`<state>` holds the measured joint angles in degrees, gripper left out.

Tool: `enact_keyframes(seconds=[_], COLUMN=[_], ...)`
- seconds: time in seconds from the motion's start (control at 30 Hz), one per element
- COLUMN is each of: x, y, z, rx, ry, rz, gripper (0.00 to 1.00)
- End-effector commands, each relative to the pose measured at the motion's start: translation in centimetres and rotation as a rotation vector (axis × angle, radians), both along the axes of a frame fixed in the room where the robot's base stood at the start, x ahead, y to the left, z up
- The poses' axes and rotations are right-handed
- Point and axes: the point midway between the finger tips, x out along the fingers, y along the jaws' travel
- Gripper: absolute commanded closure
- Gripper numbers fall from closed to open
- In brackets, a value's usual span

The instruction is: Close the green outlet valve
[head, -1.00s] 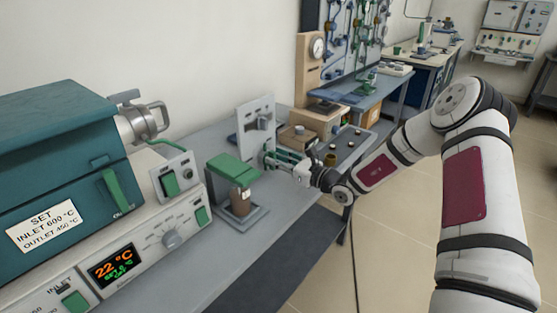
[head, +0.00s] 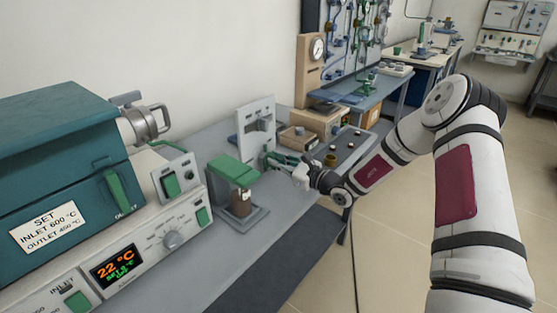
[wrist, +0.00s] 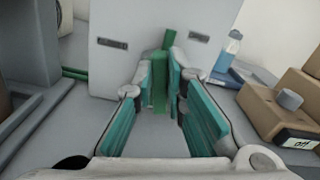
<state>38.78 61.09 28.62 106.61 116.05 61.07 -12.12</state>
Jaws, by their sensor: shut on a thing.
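The green outlet valve's handle (wrist: 159,88) is an upright green bar between my fingers in the wrist view, in front of a pale upright panel (wrist: 118,65). The panel also shows in the head view (head: 243,122), with a grey block on its face. My gripper (wrist: 166,72) has teal finger pads and is shut on the green handle. In the head view my gripper (head: 270,160) is low in front of the panel, and its fingers hide the handle there. The valve's body behind the handle is mostly hidden.
A green-topped stand with a brown jar (head: 240,203) is close to the left of my gripper. A teal furnace (head: 65,155) fills the left. The bench front is clear.

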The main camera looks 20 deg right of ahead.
Motion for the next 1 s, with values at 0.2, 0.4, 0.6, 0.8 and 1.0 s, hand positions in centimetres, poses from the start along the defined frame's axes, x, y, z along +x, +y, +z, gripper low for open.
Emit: enact_keyframes(seconds=[0.2, 0.4, 0.6, 0.8, 1.0], x=[-0.3, -0.4, -0.5, -0.6, -0.7], y=[0.3, 0.6, 0.7, 0.9, 1.0], z=[-0.1, -0.3, -0.6, -0.9, -1.3], rx=[-0.168, -0.321, -0.473, -0.628, -0.778], ry=[-0.12, -0.232, -0.342, -0.455, -0.563], rz=[0.003, 0.002, 0.002, 0.003, 0.002], gripper=[1.0, 1.0, 1.0, 1.0, 1.0])
